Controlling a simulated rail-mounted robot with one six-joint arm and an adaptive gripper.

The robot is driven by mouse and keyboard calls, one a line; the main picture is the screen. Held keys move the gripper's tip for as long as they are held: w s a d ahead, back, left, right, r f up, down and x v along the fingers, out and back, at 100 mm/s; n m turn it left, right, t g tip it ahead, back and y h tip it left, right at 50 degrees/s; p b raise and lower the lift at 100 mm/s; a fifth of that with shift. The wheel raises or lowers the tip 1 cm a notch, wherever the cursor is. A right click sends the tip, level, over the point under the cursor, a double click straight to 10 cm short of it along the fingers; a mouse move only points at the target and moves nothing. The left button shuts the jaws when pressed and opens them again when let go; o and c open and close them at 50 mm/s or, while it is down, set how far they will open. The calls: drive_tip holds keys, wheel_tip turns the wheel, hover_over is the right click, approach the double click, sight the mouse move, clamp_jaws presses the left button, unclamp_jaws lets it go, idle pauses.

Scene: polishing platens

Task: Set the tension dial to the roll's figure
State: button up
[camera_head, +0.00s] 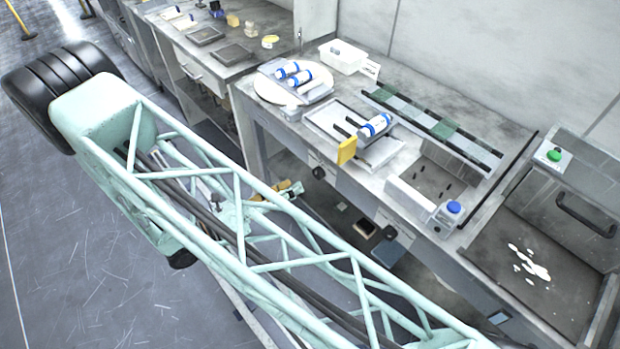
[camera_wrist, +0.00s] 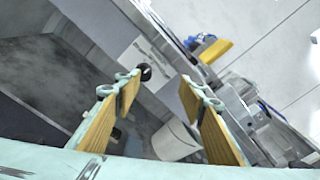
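A black round dial (camera_head: 319,172) sits on the front face of the middle bench, and it also shows in the wrist view (camera_wrist: 145,71), ahead of my fingertips. Its marks are too small to read. A white roll with blue ends (camera_head: 375,124) lies on the bench above it, beside an upright yellow plate (camera_head: 347,150). Two similar rolls (camera_head: 287,70) lie on a tray at the back. No figure on any roll is legible. My gripper (camera_wrist: 160,94) is open and empty, its two tan-padded fingers wide apart; in the head view it is partly hidden behind my arm.
A second dark knob (camera_head: 390,233) is lower right on the bench front. A recessed station with a green button (camera_head: 553,155) is at right. The floor at left is clear.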

sight(316, 176)
drive_tip(key=shift+s+a+f+n+t+y, duration=0.15)
drive_tip(key=shift+s+a+f+n+t, duration=0.25)
drive_tip(key=shift+f, duration=0.3)
drive_tip(key=shift+s+a+f+n+t+y, duration=0.15)
drive_tip(key=shift+s+a+f+n, duration=0.2)
drive_tip(key=shift+a+f, duration=0.3)
drive_tip(key=shift+s+a+f+n+t+y, duration=0.1)
drive_tip(key=shift+s+a+f+n+t, duration=0.25)
drive_tip(key=shift+f, duration=0.45)
drive_tip(key=shift+w+d, duration=0.1)
drive_tip(key=shift+w, duration=0.15)
drive_tip(key=shift+b+x, duration=0.35)
drive_tip(key=shift+x, duration=6.4)
drive_tip(key=c, duration=0.8)
